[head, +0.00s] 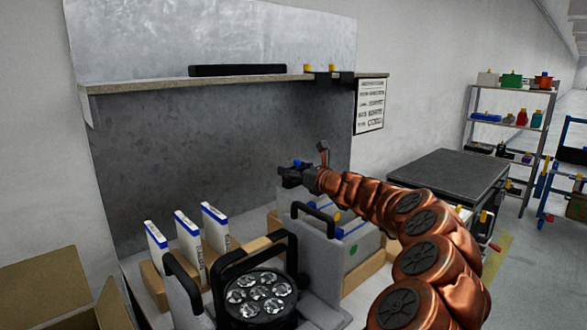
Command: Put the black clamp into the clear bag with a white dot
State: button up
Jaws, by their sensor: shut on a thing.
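My gripper (305,172), at the end of my bronze arm, is shut on a small dark thing that looks like the black clamp (289,178), with a bit of blue at its top. It holds this thing in the air in front of the grey back panel, above the bench. Two more black clamps (347,78) with yellow knobs hang on the shelf edge. Behind the grey divider, a clear bag (352,232) with blue edging shows a green dot. I cannot make out a white dot, and my arm hides part of that area.
A black par can (262,293) with several lenses stands at the front of the bench. White boxes with blue tops (190,238) stand left. A shelf (240,82) overhangs the back. A dark-topped cabinet (450,173) is right; an open cardboard box (45,285) is lower left.

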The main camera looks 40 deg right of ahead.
jog(key=o, duration=1.4)
jog(key=shift+c, duration=0.2)
jog(key=c, duration=0.4)
jog(key=shift+o, duration=0.2)
notch_tip(320, 180, up, 11)
jog(key=p, duration=1.1)
